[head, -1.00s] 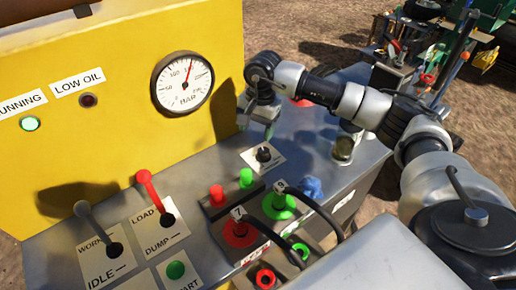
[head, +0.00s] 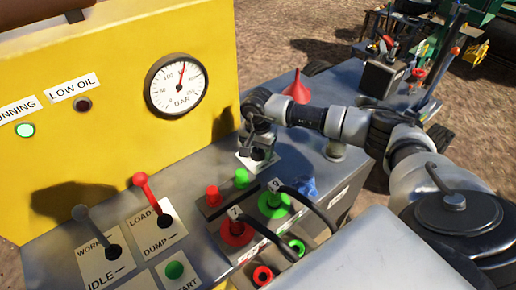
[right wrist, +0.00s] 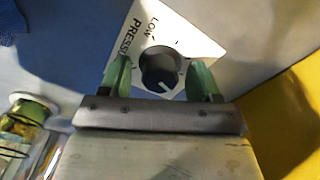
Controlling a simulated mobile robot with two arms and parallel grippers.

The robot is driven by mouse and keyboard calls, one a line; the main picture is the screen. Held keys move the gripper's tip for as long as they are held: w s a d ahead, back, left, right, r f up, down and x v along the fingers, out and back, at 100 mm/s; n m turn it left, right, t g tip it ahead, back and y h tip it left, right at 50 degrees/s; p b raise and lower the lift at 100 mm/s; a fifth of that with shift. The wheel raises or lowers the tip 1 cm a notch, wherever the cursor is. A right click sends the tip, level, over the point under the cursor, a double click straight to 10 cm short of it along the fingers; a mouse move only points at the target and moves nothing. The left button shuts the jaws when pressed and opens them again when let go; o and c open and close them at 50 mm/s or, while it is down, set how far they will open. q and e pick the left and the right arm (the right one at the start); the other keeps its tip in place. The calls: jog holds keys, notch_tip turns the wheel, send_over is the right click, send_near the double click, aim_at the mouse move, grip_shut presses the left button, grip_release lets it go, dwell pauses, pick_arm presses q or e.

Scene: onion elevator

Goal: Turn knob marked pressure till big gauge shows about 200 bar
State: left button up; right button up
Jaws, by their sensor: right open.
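The big round gauge (head: 176,85) is on the yellow panel; its red needle points up and slightly right, but the numbers are too small to read exactly. The black pressure knob (right wrist: 160,68) sits on a white plate (right wrist: 185,35) marked LOW and PRESSURE, the latter partly cut off. My right gripper (right wrist: 161,79) is open, with a green fingertip on each side of the knob; I cannot tell if they touch it. In the head view my right gripper (head: 256,156) is down over the plate and largely hides the knob. My left gripper is out of view.
Red and green couplings with hoses (head: 236,232) stand just in front of the gripper. A red lever (head: 150,195) and grey lever (head: 92,228) rise at left. A red funnel (head: 297,88) and a blue cloth-like item (head: 304,187) are nearby.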

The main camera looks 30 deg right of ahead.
jog(key=c, duration=0.9)
jog(key=shift+c, duration=0.2)
jog(key=shift+m, duration=0.3)
jog(key=m+b, duration=0.1)
jog(key=m, duration=0.1)
jog(key=shift+m, duration=0.3)
jog(key=m+b, duration=0.1)
jog(key=m, duration=0.3)
jog(key=shift+m+b, duration=0.3)
jog(key=shift+b, duration=0.05)
jog(key=m, duration=0.4)
jog(key=shift+b, duration=0.4)
jog(key=shift+m, duration=2)
